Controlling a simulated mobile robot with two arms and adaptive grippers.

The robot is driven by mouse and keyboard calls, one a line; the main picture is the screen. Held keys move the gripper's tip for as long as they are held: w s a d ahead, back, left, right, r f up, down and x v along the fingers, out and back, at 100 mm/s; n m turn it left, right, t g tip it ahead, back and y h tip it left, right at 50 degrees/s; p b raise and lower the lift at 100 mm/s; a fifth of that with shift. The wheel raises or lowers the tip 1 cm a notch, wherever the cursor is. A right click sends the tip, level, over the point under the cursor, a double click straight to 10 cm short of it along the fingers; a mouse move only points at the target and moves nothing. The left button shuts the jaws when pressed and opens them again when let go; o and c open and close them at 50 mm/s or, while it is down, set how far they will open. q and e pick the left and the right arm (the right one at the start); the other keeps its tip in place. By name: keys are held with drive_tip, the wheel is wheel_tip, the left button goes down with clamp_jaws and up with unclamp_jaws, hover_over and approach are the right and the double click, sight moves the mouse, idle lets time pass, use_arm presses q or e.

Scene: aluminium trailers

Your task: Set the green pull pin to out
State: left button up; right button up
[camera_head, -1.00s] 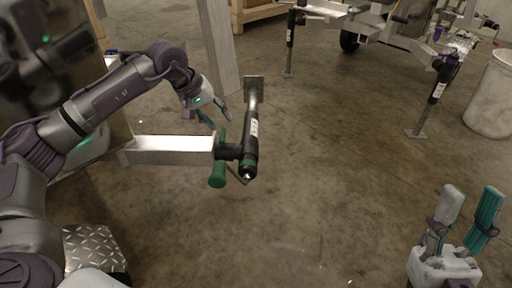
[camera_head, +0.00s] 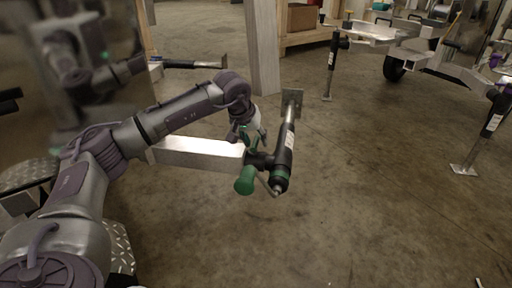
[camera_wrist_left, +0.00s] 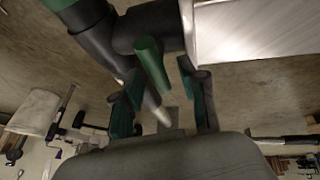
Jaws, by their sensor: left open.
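The green pull pin (camera_wrist_left: 152,65) is a short green cylinder on the black bracket of a trailer jack. In the left wrist view it stands between the two finger pads of my left gripper (camera_wrist_left: 160,80), which is open, with visible gaps at both sides. In the head view, my left gripper (camera_head: 252,136) is at the upper side of the bracket and largely hides the pin. A larger green knob (camera_head: 245,180) sits on the jack's near side. My right gripper does not show clearly.
A pale post (camera_head: 262,50) stands behind my left arm. Another trailer with upright jacks (camera_head: 331,65) is at the back right. The concrete floor (camera_head: 370,200) in front and to the right is clear.

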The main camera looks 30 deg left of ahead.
use_arm(q)
drive_tip(key=shift+w+f, duration=0.3)
drive_tip(key=shift+f, duration=0.25)
clamp_jaws()
